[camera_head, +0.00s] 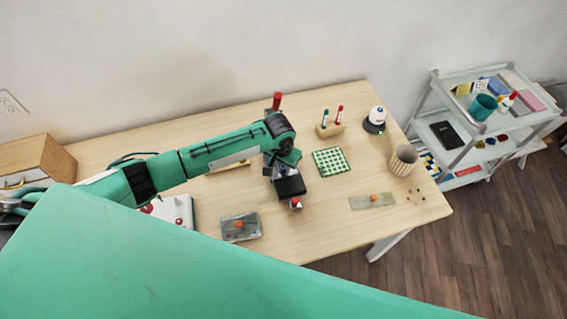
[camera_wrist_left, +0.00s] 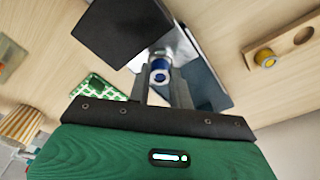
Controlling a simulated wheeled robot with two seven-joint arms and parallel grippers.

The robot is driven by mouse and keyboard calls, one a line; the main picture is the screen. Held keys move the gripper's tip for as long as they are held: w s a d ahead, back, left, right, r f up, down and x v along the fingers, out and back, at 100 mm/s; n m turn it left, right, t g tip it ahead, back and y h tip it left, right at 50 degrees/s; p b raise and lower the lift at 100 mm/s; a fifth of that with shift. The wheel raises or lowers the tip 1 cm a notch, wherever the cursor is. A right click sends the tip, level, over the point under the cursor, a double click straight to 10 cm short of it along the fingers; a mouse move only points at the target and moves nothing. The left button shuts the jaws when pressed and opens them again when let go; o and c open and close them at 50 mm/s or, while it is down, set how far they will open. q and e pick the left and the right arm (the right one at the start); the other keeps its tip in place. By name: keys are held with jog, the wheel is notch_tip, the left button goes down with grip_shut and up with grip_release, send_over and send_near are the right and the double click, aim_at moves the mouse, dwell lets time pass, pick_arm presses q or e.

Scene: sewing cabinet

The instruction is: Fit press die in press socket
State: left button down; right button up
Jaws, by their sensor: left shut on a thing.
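My left gripper (camera_wrist_left: 161,90) is shut on a short pale metal cylinder with a blue centre, the press die (camera_wrist_left: 159,71), seen end-on between its fingers. A dark square block (camera_wrist_left: 118,30) and a shiny metal plate (camera_wrist_left: 178,46) lie just beyond the fingers and look like parts of the press. The die appears over or beside the plate; I cannot tell whether they touch. The press socket cannot be made out. In the head view the fingertips and die are hidden behind the wrist and a black block (camera_head: 290,187). My right gripper is not in view.
A grey tray (camera_head: 250,234) lies front left.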

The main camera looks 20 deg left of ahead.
pick_arm(q)
jog(key=shift+f+p, duration=0.6)
jog(key=shift+p, duration=0.25)
dwell(1.7)
jog(key=c, duration=1.2)
grip_release()
jog(key=r, duration=0.4)
jog(key=s+r+b, duration=0.1)
jog(key=r, duration=0.4)
jog(key=r+b, duration=0.1)
jog(key=r, duration=0.3)
jog(key=shift+s+a+r, duration=0.3)
jog(key=shift+r, duration=0.05)
